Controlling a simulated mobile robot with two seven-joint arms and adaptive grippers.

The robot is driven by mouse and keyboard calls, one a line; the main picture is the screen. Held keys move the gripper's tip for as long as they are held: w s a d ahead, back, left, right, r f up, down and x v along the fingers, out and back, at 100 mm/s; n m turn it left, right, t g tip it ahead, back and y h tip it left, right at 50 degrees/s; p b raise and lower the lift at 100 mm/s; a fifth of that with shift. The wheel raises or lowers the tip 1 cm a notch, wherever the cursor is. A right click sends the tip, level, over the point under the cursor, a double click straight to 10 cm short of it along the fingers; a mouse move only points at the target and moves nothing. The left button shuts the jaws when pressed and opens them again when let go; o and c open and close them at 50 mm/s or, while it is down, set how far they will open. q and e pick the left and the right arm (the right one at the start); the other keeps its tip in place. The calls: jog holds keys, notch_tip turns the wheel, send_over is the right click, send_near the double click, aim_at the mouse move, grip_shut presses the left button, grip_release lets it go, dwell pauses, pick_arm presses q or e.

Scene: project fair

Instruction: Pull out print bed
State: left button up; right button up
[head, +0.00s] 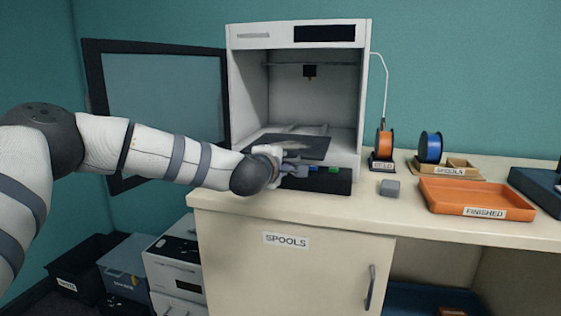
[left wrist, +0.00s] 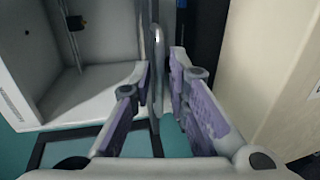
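The white 3D printer (head: 366,110) stands on the counter with its dark-framed door (head: 160,95) swung open to the left. The dark print bed (head: 312,148) lies low inside it, near the front opening. In the left wrist view, a grey edge of the bed (left wrist: 157,70) runs between the fingers of the left gripper (left wrist: 162,72). The fingers are apart on both sides of it, with a visible gap at the right finger. My right gripper is not in view.
A dark mat (head: 325,186) with small blue and green items lies before the printer. The counter's front edge is clear.

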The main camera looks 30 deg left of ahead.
pick_arm(q)
jog(key=v, duration=1.2)
jog(key=s+d+f+m+g+h, duration=0.2)
jog(key=s+d+f+m, duration=0.15)
jog(key=f, duration=0.55)
jog(key=s+d+f+m+g+h, duration=0.15)
jog(key=d+f+m, duration=0.3)
jog(key=f, duration=0.55)
jog(key=s+d+f+m+g+p, duration=0.1)
jog(key=s+d+f+m+g, duration=0.1)
jog(key=s+f, duration=0.4)
jog(key=s+d+f+m+g, duration=0.1)
jog(key=s+f+m+g, duration=0.15)
jog(key=s+f, duration=0.35)
jog(key=s+f+m+g, duration=0.2)
jog(key=s+f+g, duration=0.1)
jog(key=s, duration=0.7)
jog(key=s+a+f+m+g, duration=0.1)
jog(key=s+f+m+g, duration=0.2)
jog(key=s, duration=0.8)
jog(key=s+a+f+m+g+p, duration=0.1)
jog(key=s+f+m+g, duration=0.2)
jog(key=s, duration=0.7)
jog(key=shift+s+a+f+g, duration=0.2)
jog(key=shift+s+f+g, duration=0.2)
jog(key=shift+f, duration=0.1)
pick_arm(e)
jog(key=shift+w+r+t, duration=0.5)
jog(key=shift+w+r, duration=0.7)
